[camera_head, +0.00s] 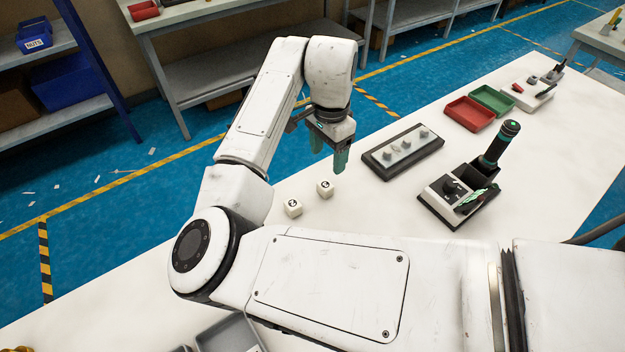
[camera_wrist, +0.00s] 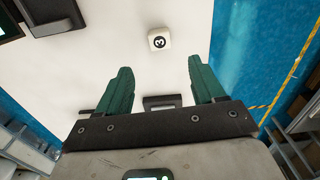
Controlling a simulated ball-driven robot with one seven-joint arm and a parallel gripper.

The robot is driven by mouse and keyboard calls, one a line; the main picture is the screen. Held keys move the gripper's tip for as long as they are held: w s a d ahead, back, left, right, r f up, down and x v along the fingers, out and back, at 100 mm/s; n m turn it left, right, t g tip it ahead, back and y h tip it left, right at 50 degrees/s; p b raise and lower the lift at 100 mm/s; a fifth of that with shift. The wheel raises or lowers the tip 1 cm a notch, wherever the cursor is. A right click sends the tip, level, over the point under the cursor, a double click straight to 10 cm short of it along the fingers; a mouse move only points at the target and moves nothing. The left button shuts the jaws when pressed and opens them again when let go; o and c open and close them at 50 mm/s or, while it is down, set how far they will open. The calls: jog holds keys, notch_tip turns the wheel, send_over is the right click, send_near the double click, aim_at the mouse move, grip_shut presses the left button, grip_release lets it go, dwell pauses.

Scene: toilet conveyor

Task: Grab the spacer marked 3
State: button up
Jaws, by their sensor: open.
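A small white cube-shaped spacer marked 3 (camera_wrist: 159,39) lies on the white table in the wrist view, just beyond my open fingertips and roughly centred between them. In the head view two white spacers with round dark marks stand on the table, a nearer one (camera_head: 293,207) and a farther one (camera_head: 325,188). Their marks are too small to read surely there; the farther one lies closer to my gripper. My gripper (camera_head: 330,156) hangs above the table, pointing down, with green fingers apart. Nothing is between them in the wrist view (camera_wrist: 158,72).
A dark panel with knobs (camera_head: 403,151) lies right of my gripper. A black device with an upright handle (camera_head: 462,188) stands farther right. Red (camera_head: 469,114) and green (camera_head: 492,100) trays are behind. The table is bare around the spacers; blue floor lies beyond its left edge.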

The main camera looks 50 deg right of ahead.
aim_at(325, 184)
notch_tip(325, 184, down, 10)
jog(key=shift+a+f+p, duration=0.1)
jog(key=shift+p, duration=0.75)
jog(key=shift+c, duration=0.4)
jog(key=c, duration=1)
